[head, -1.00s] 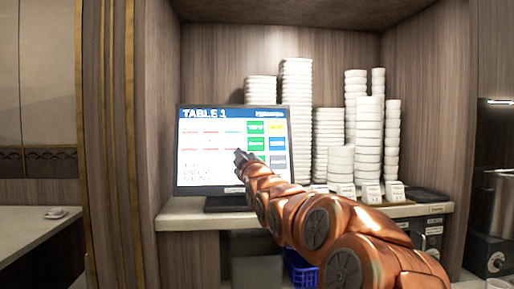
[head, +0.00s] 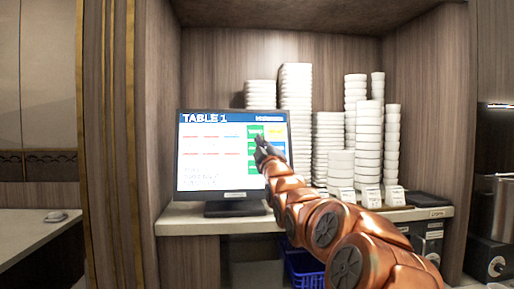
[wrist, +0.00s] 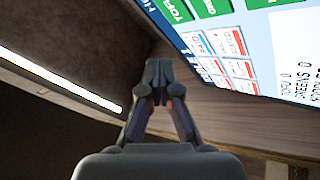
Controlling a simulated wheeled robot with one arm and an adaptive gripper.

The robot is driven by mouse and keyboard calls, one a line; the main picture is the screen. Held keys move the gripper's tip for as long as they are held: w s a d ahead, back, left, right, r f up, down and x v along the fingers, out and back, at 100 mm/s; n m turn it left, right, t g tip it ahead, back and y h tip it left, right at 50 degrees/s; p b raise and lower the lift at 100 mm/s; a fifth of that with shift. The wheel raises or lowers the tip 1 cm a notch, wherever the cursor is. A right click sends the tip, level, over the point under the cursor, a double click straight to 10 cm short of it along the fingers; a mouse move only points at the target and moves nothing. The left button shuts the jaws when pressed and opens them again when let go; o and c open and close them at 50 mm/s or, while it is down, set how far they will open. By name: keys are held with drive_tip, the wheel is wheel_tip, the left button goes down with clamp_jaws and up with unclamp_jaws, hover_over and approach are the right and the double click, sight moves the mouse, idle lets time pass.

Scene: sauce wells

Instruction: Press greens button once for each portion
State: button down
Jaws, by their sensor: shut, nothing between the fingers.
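The order screen (head: 208,170) stands on the counter and reads TABLE 1. Its green buttons run down the right side: a top one (head: 255,131), a middle one (head: 253,147) partly behind my fingertips, and a lower one (head: 252,168). My gripper (head: 262,143) is shut and empty, in front of the button columns; I cannot tell whether it touches the glass. In the wrist view the shut fingers (wrist: 157,68) point beside the tilted screen (wrist: 285,60). There, one green button (wrist: 175,10) reads TOFU, the other green labels are cut off, and a list reads TOFU 0, GREENS 0.
Tall stacks of white dishes (head: 296,105) stand right of the screen, with small labelled cards (head: 372,198) before them. A blue basket (head: 303,270) sits below the counter (head: 190,217). Wooden walls close in the alcove on both sides.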

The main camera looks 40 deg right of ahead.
sight(256, 148)
drive_tip(key=w+d+f+p, duration=0.2)
drive_tip(key=w+d+p, duration=0.2)
drive_tip(key=w, duration=0.1)
drive_tip(key=shift+w+d, duration=0.2)
drive_tip(key=shift+w, duration=0.2)
drive_tip(key=shift+w+f, duration=0.1)
drive_tip(key=shift+f, duration=0.05)
idle(1.2)
drive_tip(key=shift+w+d+f+b, duration=0.1)
drive_tip(key=shift+w+d+b, duration=0.2)
drive_tip(key=shift+b, duration=0.2)
drive_tip(key=shift+w+d+f, duration=0.1)
drive_tip(key=shift+w+d, duration=0.1)
drive_tip(key=shift+w, duration=0.1)
idle(0.7)
drive_tip(key=shift+s+a+b, duration=0.15)
drive_tip(key=shift+b, duration=0.3)
drive_tip(key=shift+s+a+r+b, duration=0.25)
drive_tip(key=shift+s+a+b, duration=0.1)
drive_tip(key=shift+s+b, duration=0.2)
drive_tip(key=shift+a, duration=0.1)
